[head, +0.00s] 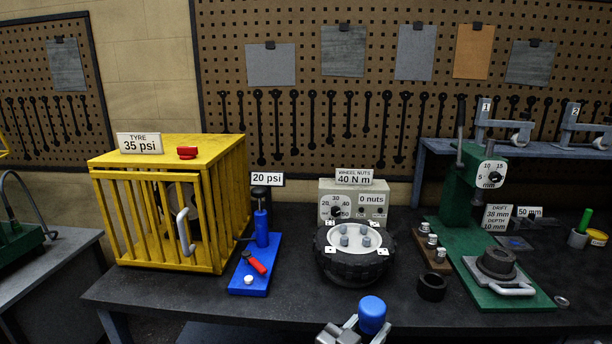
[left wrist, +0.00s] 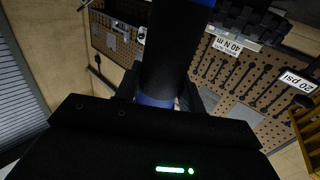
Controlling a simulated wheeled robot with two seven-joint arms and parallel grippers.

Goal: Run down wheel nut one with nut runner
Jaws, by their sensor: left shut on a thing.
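The nut runner (head: 372,315) shows as a blue rounded top at the bottom of the head view. My left gripper (head: 350,334) is shut on it, in front of the bench edge. In the left wrist view the nut runner (left wrist: 166,60) is a dark cylinder with blue bands, between the fingers. The wheel (head: 340,268) lies flat on the bench, a black tyre with a pale hub and several grey nuts (head: 366,241) on top; which is nut one I cannot tell. The nut runner is apart from the wheel, nearer to me. My right gripper is not in view.
Behind the wheel stands a control box (head: 372,211) reading "40 N m" and "0 nuts". A yellow cage (head: 150,225) and blue pump (head: 262,262) stand left. A green press (head: 485,185) and black ring (head: 432,287) stand right. Bench in front of the wheel is clear.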

